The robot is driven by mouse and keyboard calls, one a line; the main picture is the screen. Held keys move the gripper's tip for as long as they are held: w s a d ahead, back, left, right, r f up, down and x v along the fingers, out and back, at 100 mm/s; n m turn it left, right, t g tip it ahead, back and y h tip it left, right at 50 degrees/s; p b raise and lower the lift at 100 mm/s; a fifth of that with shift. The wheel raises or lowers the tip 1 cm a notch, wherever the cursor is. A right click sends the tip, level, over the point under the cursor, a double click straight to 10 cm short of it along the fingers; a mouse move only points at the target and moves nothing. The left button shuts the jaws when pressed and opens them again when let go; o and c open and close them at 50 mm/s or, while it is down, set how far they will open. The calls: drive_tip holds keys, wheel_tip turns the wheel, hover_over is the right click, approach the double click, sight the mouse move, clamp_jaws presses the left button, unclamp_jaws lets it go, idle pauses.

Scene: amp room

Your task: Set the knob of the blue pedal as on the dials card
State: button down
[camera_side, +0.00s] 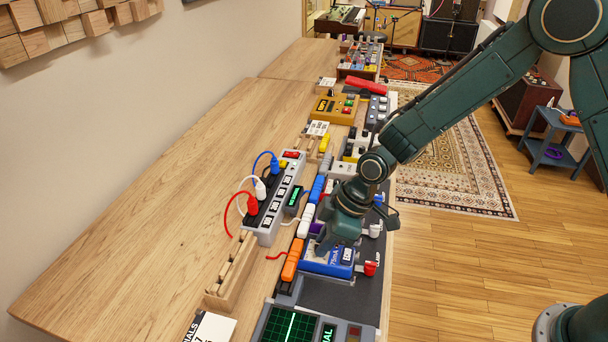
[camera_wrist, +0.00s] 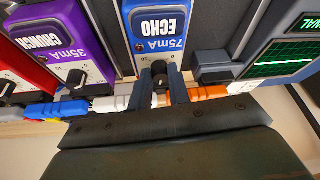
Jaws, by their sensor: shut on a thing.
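The blue pedal (camera_side: 318,266), labelled ECHO and 75mA, sits on the dark board at the table's right edge. It also shows at the top centre of the wrist view (camera_wrist: 158,45). My gripper (camera_wrist: 160,84) points at it from above, its two fingers on either side of the pedal's dark knob (camera_wrist: 159,68) and shut on it. The knob's pointer is too small to read. In the side view my gripper (camera_side: 338,238) hides the knob. The white dials card (camera_side: 212,328) lies at the bottom edge, partly cut off; its settings cannot be read.
A purple CRUNCH pedal (camera_wrist: 82,50) and a red pedal (camera_wrist: 18,75) stand beside the blue one. Orange (camera_side: 292,259) and white plugs lie close by. A green-screened scope (camera_side: 290,325) is in front. A power strip (camera_side: 275,205) stands left; the table's left side is clear.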

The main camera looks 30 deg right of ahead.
drive_tip(key=m, duration=0.2)
drive_tip(key=m+t+h, duration=0.1)
drive_tip(key=m, duration=0.1)
drive_tip(key=shift+s+a+m, duration=0.2)
drive_tip(key=shift+m, duration=0.1)
drive_tip(key=m+h, duration=0.1)
drive_tip(key=m, duration=0.1)
drive_tip(key=m+t, duration=0.1)
drive_tip(key=m, duration=0.1)
drive_tip(key=shift+a+h, duration=0.15)
drive_tip(key=shift+h, duration=0.25)
drive_tip(key=shift+m, duration=0.3)
drive_tip(key=c, duration=1.6)
unclamp_jaws()
drive_tip(key=shift+r, duration=0.15)
drive_tip(key=shift+v, duration=6.8)
drive_tip(key=shift+r, duration=0.1)
